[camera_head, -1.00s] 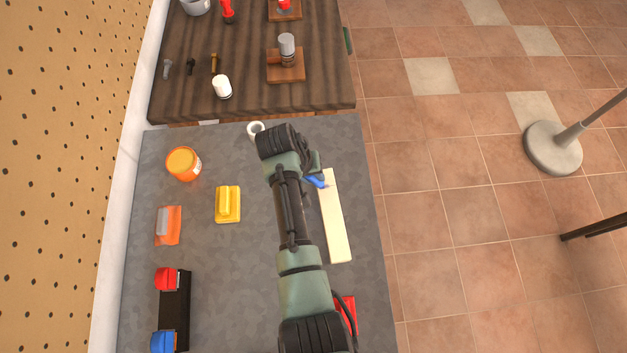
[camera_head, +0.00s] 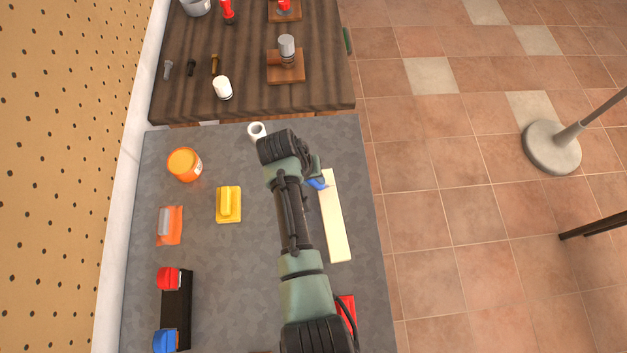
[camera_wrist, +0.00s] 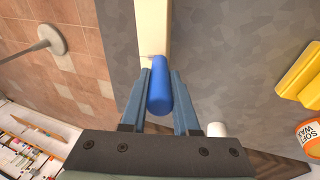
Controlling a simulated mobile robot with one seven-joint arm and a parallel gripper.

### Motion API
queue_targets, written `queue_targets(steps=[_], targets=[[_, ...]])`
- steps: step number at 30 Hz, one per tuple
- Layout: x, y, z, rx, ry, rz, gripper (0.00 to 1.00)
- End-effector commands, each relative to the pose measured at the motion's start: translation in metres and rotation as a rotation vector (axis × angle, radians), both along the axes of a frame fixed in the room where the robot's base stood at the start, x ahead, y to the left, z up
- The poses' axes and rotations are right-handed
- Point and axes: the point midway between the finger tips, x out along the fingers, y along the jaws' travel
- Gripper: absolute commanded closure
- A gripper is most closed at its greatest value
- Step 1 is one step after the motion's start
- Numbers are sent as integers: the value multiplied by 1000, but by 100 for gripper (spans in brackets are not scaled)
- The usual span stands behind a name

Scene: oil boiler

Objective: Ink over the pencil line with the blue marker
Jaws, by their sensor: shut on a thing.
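The blue marker (camera_wrist: 160,88) is held between the two fingers of my gripper (camera_wrist: 160,92) in the wrist view. My gripper is shut on it. In the head view the marker (camera_head: 318,184) shows as a small blue piece beside my arm, at the far end of the pale wooden strip (camera_head: 336,222). The strip also shows in the wrist view (camera_wrist: 155,25), with the marker's far end over or at its end. I cannot tell whether the tip touches the wood. The pencil line is too faint to make out.
A wooden bench (camera_head: 250,60) adjoins behind.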

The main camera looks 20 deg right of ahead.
Motion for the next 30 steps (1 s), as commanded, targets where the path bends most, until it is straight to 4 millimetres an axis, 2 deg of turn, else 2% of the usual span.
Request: queue_targets(steps=[8, 18, 30], targets=[[-1, -1, 0, 1, 3, -1, 100], [-4, -15, 0, 1, 3, -1, 100], [-5, -15, 0, 1, 3, 0, 100]])
